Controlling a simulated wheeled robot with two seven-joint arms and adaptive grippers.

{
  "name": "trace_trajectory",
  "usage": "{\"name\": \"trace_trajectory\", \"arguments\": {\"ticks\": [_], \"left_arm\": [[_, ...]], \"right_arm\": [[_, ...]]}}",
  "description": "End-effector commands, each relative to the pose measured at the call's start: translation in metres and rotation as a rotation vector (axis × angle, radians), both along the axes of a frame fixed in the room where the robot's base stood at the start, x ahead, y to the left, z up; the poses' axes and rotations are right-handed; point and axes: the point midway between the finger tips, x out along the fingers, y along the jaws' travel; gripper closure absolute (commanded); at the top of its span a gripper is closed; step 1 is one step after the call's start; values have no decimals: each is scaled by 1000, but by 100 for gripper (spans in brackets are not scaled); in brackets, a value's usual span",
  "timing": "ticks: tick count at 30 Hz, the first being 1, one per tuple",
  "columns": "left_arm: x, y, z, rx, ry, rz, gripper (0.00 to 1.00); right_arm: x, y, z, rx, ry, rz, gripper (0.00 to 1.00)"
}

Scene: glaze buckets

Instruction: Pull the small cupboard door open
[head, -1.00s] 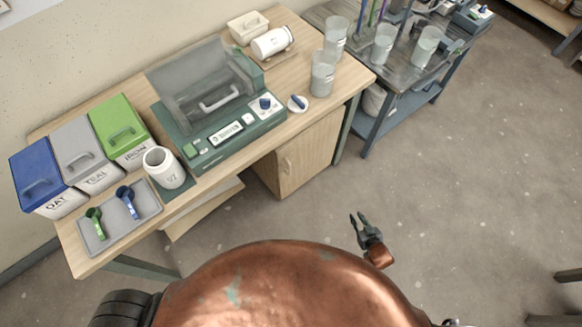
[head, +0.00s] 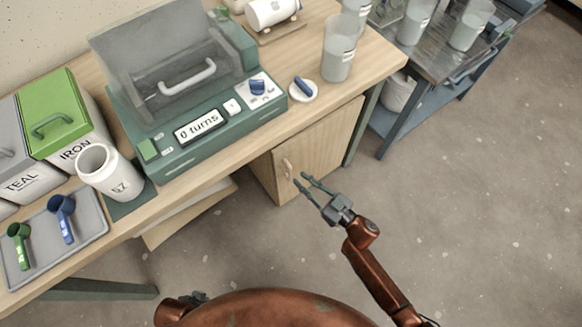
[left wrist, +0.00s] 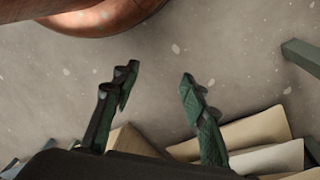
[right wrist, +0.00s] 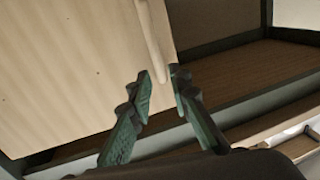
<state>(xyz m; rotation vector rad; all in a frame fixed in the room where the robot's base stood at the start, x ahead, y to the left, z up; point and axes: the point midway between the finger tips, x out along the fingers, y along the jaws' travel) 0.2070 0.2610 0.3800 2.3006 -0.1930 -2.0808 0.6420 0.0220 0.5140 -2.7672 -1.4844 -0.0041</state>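The small wooden cupboard (head: 325,145) stands under the workbench, and its door looks shut. A pale upright bar handle (head: 287,168) is near the door's left edge. My right gripper (head: 301,182) is open in front of the door, its fingertips close to the handle. In the right wrist view the handle (right wrist: 151,35) runs down towards the gap between the fingertips (right wrist: 160,78); I cannot tell whether they touch it. My left gripper (left wrist: 157,82) is open and empty, low over the floor; in the head view it is mostly hidden behind my body.
The workbench (head: 215,160) carries a green machine (head: 190,150) with a raised clear lid, a white jar (head: 105,172), a grey tray (head: 85,238) and a glass beaker (head: 338,60). A bench leg stands right of the cupboard. Floor (head: 470,220) to the right is clear.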

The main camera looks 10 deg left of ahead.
Motion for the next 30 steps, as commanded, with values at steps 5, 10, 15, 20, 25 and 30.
{"name": "trace_trajectory", "arguments": {"ticks": [5,10,15,20,25,30], "left_arm": [[16,-14,-25,-36,-69,-2,60],[32,-25,-42,-68,-137,2,60],[41,-32,-49,-88,-181,6,60],[44,-34,-50,-93,-192,7,60],[44,-34,-50,-93,-192,7,60],[44,-34,-50,-92,-191,7,60]], "right_arm": [[15,23,-4,1,3,0,82],[28,41,-5,-1,3,-1,82],[35,52,-3,-1,2,-2,82],[37,54,-2,-2,2,-3,82],[37,54,-1,-2,2,-3,83],[36,54,-1,-2,2,-3,94]]}}
